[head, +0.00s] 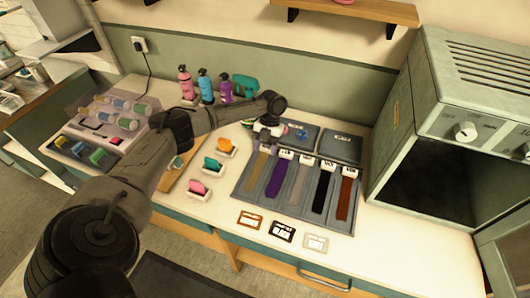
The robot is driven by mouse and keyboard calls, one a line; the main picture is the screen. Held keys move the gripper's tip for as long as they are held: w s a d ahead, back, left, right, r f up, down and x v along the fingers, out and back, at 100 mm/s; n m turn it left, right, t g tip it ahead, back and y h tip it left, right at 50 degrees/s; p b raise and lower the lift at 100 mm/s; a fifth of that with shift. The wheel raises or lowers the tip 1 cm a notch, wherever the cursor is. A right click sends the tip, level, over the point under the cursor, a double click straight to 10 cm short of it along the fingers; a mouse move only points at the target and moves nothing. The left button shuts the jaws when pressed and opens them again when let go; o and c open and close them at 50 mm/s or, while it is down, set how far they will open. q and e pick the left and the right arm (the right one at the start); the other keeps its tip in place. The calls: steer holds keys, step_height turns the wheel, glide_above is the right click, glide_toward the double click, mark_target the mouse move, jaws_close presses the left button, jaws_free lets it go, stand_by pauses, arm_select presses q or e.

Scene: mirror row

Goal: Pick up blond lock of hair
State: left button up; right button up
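A blond lock of hair (257,175) lies at the left end of a row of hair swatches on a dark grey board (308,209). To its right lie a purple lock (275,182), a grey lock (299,186), a black lock (322,191) and a reddish-brown lock (344,198). My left arm reaches in from the lower left. My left gripper (263,137) points down around the upper end of the blond lock. Its fingers are small and partly hidden by the wrist, so I cannot tell whether they touch the lock. My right gripper is not in view.
Dark folded cases (340,147) lie behind the swatches. Small clips in white holders (200,190) stand to the left. Several cards (281,231) lie near the front edge. Bottles (205,86) stand at the back wall. A large metal cabinet (455,117) blocks the right.

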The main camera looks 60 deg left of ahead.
arm_select(q)
steer(key=shift+c, duration=1.3)
